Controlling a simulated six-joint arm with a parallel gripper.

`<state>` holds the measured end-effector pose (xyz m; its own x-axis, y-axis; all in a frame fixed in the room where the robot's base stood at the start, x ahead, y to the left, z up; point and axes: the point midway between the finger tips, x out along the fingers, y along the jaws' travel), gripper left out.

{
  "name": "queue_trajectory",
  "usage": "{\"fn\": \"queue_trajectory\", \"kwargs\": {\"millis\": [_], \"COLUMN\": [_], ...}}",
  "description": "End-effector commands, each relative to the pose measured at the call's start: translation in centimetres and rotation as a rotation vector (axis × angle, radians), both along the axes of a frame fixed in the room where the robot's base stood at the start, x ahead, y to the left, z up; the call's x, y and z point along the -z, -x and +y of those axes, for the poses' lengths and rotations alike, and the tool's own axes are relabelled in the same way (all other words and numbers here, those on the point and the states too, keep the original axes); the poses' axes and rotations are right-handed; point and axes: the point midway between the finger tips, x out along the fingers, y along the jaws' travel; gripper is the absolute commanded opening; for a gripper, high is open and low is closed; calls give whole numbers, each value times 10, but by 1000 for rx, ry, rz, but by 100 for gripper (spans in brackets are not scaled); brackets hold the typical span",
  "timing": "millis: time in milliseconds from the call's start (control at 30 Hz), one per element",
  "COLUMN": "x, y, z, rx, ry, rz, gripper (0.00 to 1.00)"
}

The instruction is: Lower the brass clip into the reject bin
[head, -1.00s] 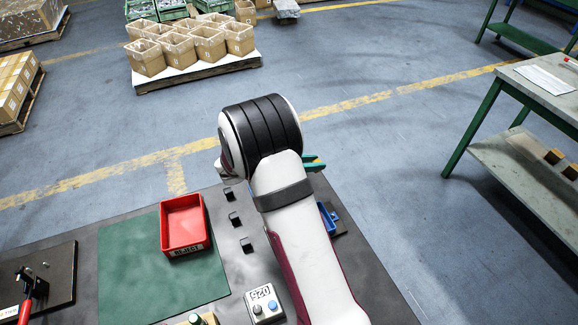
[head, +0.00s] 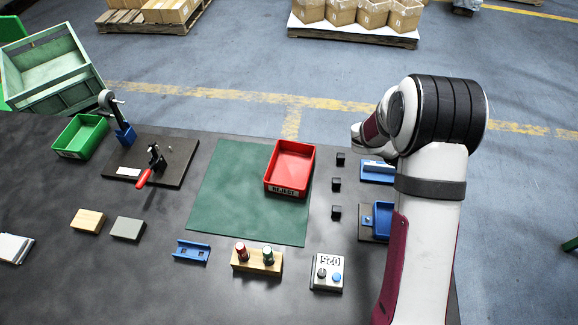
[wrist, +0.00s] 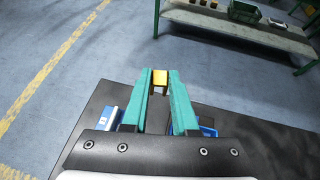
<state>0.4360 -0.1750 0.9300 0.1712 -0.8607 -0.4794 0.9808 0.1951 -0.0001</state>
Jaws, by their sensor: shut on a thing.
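The brass clip (wrist: 160,80) shows yellow between the green fingertips of my gripper (wrist: 160,83) in the wrist view. My gripper is shut on it and holds it near the edge of the dark table. In the head view my arm hides both the gripper and the clip. The red reject bin (head: 291,164) stands on a green mat, left of my arm in the head view, and its inside looks empty. The bin is outside the wrist view.
Three small black blocks (head: 337,184) stand between the bin and my arm. Blue fixtures (head: 377,171) sit beside the arm. A control box (head: 328,272), a wooden block with two knobs (head: 257,260) and a toggle clamp (head: 154,162) are on the table. The green mat (head: 225,205) has free room.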

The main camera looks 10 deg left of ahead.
Motion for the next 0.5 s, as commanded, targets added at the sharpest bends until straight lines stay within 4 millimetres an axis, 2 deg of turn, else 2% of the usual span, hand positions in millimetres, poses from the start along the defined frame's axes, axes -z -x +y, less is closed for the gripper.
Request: {"fn": "queue_trajectory", "kwargs": {"millis": [267, 367, 467, 500], "x": [-1, -6, -13, -17], "y": [-3, -15, -32, -39], "z": [5, 26, 64, 82], "rx": [-10, -49, -114, -146], "ry": [2, 5, 13, 15], "rz": [-1, -4, -8, -10], "gripper": [0, 0, 0, 0]}}
